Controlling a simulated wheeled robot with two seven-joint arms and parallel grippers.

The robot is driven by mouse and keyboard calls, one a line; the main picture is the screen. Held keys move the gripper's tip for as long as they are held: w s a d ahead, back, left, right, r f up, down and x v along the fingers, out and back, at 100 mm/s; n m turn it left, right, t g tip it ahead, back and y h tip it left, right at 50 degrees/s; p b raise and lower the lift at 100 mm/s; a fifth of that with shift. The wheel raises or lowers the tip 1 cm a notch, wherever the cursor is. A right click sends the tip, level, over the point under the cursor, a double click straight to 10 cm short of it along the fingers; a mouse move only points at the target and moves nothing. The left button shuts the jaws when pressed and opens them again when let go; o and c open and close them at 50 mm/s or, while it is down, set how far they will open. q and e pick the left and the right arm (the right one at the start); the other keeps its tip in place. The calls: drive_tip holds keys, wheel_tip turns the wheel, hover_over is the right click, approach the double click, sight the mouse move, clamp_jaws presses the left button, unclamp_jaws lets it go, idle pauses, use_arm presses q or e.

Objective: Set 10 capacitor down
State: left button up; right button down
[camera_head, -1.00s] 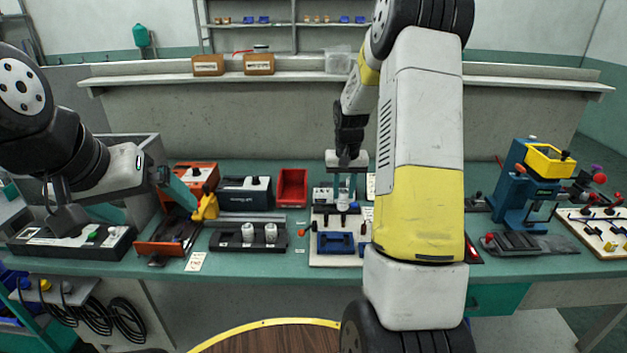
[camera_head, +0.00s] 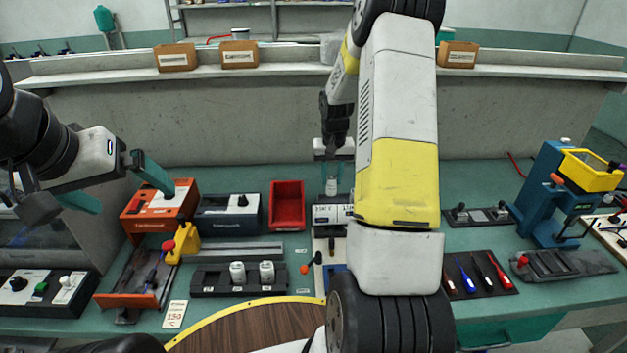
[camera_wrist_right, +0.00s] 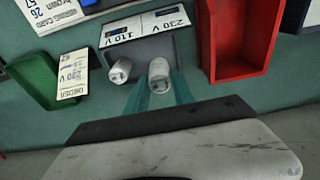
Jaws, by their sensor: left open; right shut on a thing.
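My right gripper (camera_head: 332,172) points down behind my right arm in the head view. It is shut on a white cylindrical capacitor (camera_head: 331,187), which also shows between the teal fingers in the right wrist view (camera_wrist_right: 158,72). The capacitor hangs over a grey two-part tray (camera_wrist_right: 148,47) labelled 110 V and 230 V, on the 230 V side; whether it touches the tray I cannot tell. Another white capacitor (camera_wrist_right: 119,71) is at the tray's 110 V side. Two more capacitors (camera_head: 237,272) stand in a black holder (camera_head: 210,282). My left gripper (camera_head: 115,187) is open and empty above the left bench.
A red bin (camera_head: 287,204) stands beside the tray. A green tray (camera_wrist_right: 42,88) lies beyond it, near an order card (camera_wrist_right: 72,76) reading 230 V. An orange device (camera_head: 160,208) is at left; screwdrivers (camera_head: 480,272) and a blue press (camera_head: 550,195) are at right.

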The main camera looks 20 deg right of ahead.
sight(331, 190)
drive_tip(key=shift+f, duration=2.65)
drive_tip(key=c, duration=1.1)
unclamp_jaws()
drive_tip(key=shift+f, duration=0.1)
